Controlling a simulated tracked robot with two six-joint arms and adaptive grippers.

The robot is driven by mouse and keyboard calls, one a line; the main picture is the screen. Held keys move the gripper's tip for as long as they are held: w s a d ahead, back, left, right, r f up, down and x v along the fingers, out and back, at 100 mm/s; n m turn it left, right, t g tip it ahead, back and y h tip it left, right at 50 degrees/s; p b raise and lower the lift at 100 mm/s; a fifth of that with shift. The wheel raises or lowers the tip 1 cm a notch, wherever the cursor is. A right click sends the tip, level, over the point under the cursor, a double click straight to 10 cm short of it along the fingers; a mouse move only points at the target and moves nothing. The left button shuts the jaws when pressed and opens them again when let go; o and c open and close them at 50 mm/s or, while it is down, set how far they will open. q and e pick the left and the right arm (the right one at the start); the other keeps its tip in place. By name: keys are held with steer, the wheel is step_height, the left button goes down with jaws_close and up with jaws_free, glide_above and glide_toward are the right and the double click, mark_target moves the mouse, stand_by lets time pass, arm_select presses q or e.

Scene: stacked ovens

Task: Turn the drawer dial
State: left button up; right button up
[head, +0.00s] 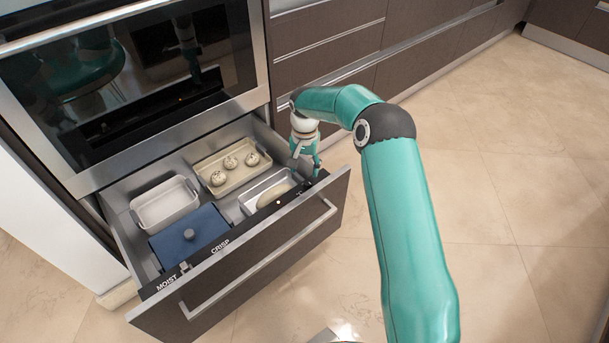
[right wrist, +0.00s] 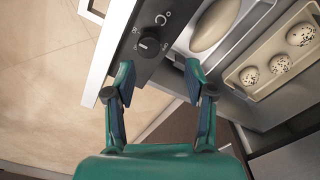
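The drawer dial (right wrist: 148,43) is a round black knob on the drawer's dark top strip, with white markings around it in the right wrist view. My right gripper (right wrist: 158,80) is open, with its two fingers apart and nothing between them. The dial lies just beyond the fingertips, roughly between them, with no contact visible. In the head view my right gripper (head: 305,158) is over the right end of the open drawer (head: 262,262), close to its front strip. The dial cannot be made out clearly there. My left gripper is not in view.
The strip reads MOIST and CRISP. Floor to the right is clear.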

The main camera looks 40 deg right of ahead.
step_height(320, 180, up, 7)
steer(key=shift+r, duration=0.2)
steer(key=shift+s, duration=0.1)
stand_by(0.5)
